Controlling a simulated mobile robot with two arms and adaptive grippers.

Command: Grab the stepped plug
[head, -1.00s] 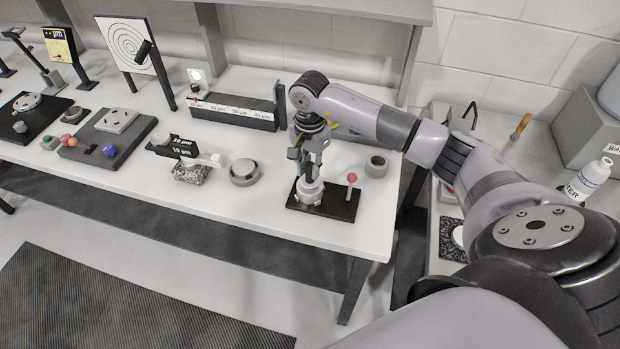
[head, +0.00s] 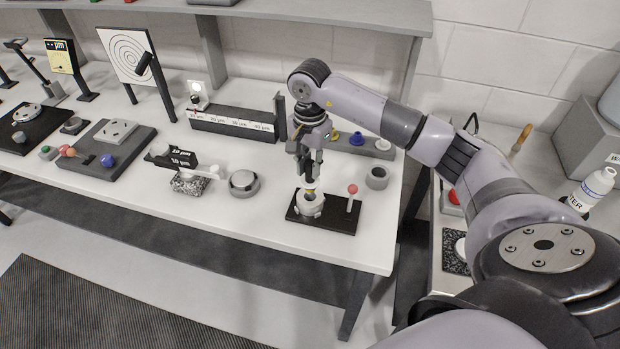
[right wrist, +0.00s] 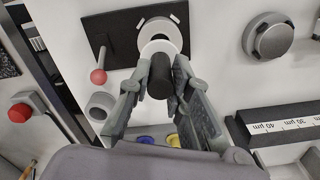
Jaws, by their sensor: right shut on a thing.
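My right gripper (head: 308,178) is above a black base plate (head: 338,220) that bears a light ring-shaped holder (head: 311,206). In the right wrist view, the gripper (right wrist: 162,78) is shut on the dark cylindrical handle of the stepped plug (right wrist: 161,74). A pale round disc, seemingly the plug's wider step, shows beyond the fingertips and overlaps the holder (right wrist: 163,24). I cannot tell whether the plug's lower end is clear of the holder. My left gripper is not in view.
A red-knobbed post (head: 352,190) stands on the same plate, right of the holder. A grey cup (head: 377,177) is behind it and a round grey knob (head: 243,183) is to the left. A long scale block (head: 235,123) lies behind. The table's front strip is clear.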

